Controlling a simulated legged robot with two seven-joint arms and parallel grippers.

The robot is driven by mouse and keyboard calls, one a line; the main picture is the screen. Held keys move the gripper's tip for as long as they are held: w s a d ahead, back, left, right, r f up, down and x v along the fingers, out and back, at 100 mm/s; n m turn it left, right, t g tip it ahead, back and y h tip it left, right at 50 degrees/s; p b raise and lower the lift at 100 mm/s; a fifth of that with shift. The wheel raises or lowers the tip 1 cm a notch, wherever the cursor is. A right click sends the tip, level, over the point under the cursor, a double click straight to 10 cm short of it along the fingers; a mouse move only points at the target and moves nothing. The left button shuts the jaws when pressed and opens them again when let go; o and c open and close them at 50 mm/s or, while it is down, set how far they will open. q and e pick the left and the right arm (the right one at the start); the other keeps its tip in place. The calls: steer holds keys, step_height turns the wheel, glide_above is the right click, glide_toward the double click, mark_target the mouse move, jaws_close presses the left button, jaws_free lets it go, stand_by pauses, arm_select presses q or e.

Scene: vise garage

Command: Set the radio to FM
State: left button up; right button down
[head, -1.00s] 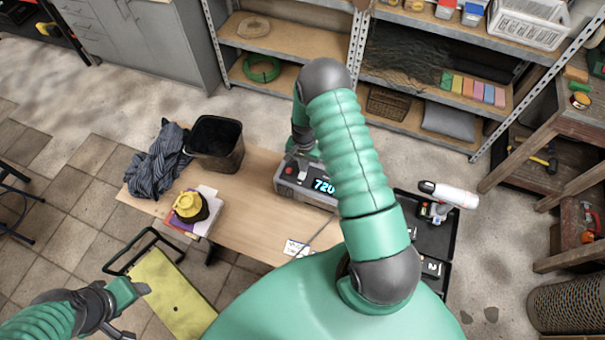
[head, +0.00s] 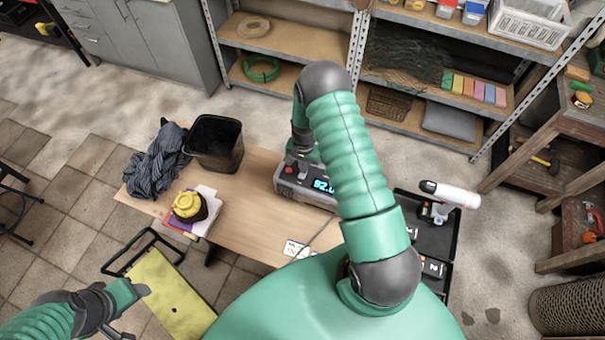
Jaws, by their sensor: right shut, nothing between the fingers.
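The radio (head: 287,190) is a grey box with a dark top, near the far edge of the wooden table. Its lit blue display (head: 323,185) reads about "92.0", its right end hidden by my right arm. A red knob and a grey switch-like part show on its top. My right gripper (head: 301,160) is shut and empty at the far side of the radio's top, largely hidden by its own wrist. I cannot tell whether it touches the radio. My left gripper (head: 137,300) is low at the left, away from the radio; its jaws are unclear.
A black case (head: 432,235) with a white-and-grey tool lies at right. A yellow trolley (head: 165,290) stands front left. Shelves line the back.

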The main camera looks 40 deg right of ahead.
step_height(320, 180, up, 7)
steer(key=p, duration=0.4)
steer(key=shift+p, duration=0.35)
